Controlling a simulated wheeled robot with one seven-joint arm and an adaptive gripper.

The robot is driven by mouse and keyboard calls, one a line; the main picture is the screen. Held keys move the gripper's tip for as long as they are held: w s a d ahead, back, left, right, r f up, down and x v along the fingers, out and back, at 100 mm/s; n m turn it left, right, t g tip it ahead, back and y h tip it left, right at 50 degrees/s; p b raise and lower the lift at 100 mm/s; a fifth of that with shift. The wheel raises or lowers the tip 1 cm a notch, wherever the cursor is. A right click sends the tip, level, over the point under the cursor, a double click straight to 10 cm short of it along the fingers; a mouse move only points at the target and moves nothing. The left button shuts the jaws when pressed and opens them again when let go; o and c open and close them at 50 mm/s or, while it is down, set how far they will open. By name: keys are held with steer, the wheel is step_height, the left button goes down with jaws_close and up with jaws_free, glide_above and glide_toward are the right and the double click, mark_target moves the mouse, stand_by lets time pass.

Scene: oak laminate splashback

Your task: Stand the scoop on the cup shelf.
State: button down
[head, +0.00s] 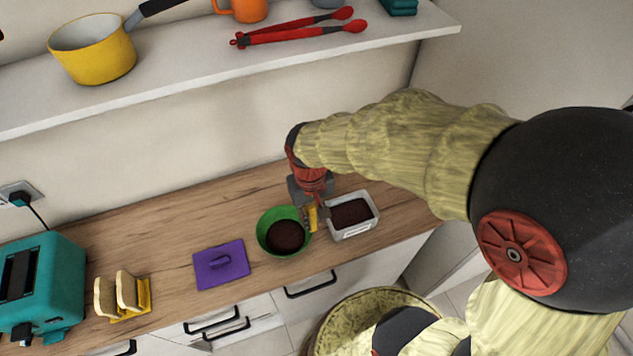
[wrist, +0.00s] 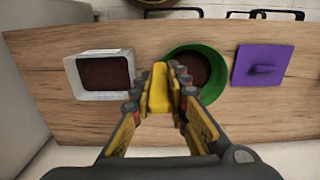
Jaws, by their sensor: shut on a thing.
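My gripper (head: 309,212) is above the counter between the green bowl and the pale tub. In the wrist view its fingers (wrist: 158,92) are closed on a yellow scoop (wrist: 160,80). The scoop also shows as a small yellow piece in the head view (head: 312,220). Its far end is hard to make out, and I cannot tell whether it touches the bowl's rim. The white shelf (head: 190,72) runs along the wall above the counter and bears an orange mug (head: 249,10).
A green bowl (head: 264,239) and a pale tub (head: 352,233) hold dark grounds. A purple lid (head: 208,268), toast rack (head: 144,297) and teal toaster (head: 55,275) stand left. The shelf holds a yellow saucepan (head: 98,62) and red tongs (head: 300,35); its front middle is bare.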

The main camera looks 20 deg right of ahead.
steer(key=shift+d+f, duration=0.2)
steer(key=shift+d, duration=0.05)
steer(key=shift+w+d+f, duration=0.15)
steer(key=shift+w, duration=0.2)
steer(key=shift+w+d+f+b, duration=0.45)
steer(key=shift+w+d+f, duration=0.05)
steer(key=shift+w+f, duration=1.65)
steer(key=shift+w+d+f+b, duration=0.45)
steer(key=shift+w+f+b, duration=0.05)
steer(key=shift+w+f, duration=1.6)
steer(key=shift+w+d+f+b, duration=0.45)
steer(key=shift+w+d+f, duration=0.05)
steer(key=shift+w+f, duration=1.6)
steer(key=shift+f, duration=0.15)
steer(key=c, duration=1.7)
jaws_free()
steer(key=shift+c, duration=0.2)
